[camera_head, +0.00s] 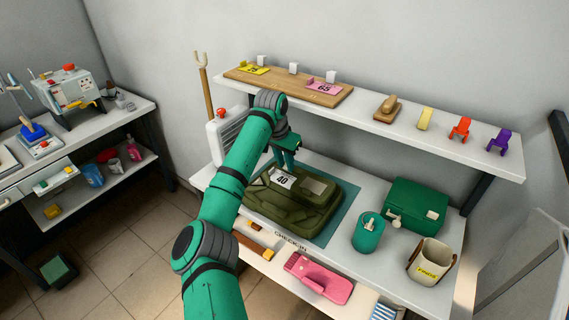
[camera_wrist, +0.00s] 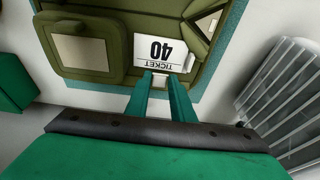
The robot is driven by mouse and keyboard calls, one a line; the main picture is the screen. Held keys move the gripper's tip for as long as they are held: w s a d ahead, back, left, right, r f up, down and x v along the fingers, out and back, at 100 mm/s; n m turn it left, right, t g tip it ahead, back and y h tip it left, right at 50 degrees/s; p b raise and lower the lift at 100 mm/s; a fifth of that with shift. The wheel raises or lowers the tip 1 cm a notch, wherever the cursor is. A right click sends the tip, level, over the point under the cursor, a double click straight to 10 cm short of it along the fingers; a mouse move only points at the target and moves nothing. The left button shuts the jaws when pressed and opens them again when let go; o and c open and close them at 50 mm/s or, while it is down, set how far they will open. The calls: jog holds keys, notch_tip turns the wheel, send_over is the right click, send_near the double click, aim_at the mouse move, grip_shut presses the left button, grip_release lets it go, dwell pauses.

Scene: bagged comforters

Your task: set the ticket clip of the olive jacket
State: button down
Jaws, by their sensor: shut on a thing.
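The folded olive jacket (camera_head: 305,212) lies on a teal mat (camera_head: 345,215) on the check-in counter. It also fills the top of the wrist view (camera_wrist: 120,20). A white ticket (camera_head: 282,180) marked 40 lies on the jacket, and it shows upside down in the wrist view (camera_wrist: 168,52). My gripper (camera_head: 287,166) is over the ticket's edge, its fingers pointing down. In the wrist view my gripper (camera_wrist: 160,82) is shut on a small white clip (camera_wrist: 160,80) at the ticket's edge. Most of the clip is hidden between the fingers.
A shelf above holds a wooden board (camera_head: 290,84) with yellow and pink tickets and white clips. A teal canister (camera_head: 368,232), green box (camera_head: 418,204) and bin (camera_head: 431,262) stand right of the mat. A ribbed grey-white object (camera_wrist: 285,95) is close by in the wrist view.

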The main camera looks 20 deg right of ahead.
jog(key=c, duration=1.6)
grip_release()
jog(key=shift+r, duration=0.1)
jog(key=v, duration=1)
jog(key=shift+s+a+r, duration=0.1)
jog(key=shift+r, duration=0.15)
